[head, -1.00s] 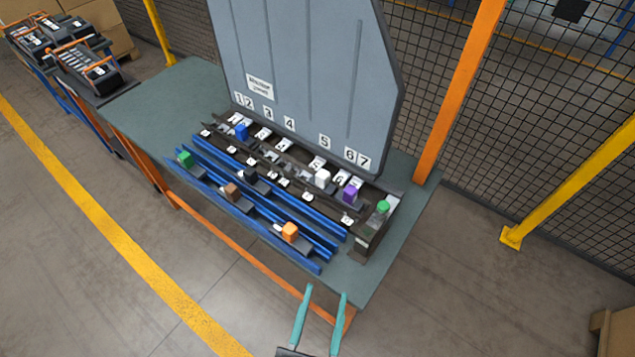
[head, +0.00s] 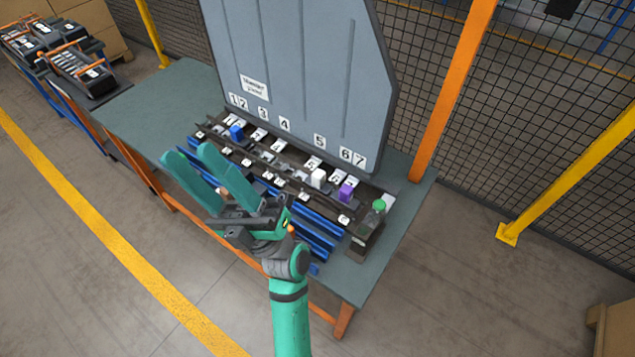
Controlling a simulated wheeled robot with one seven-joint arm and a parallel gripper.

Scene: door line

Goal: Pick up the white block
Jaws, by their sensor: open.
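The white block (head: 318,178) stands in the dark numbered rack (head: 275,160) on the table, right of its middle and just left of the purple block. My gripper (head: 188,160) is open and empty. Its teal fingers point up and left over the front left part of the rack, well to the left of the white block.
A purple block (head: 345,192) is close beside the white one. A blue block (head: 237,132) sits at the rack's left. A tall grey panel (head: 300,70) rises behind. The table's left part (head: 150,100) is clear.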

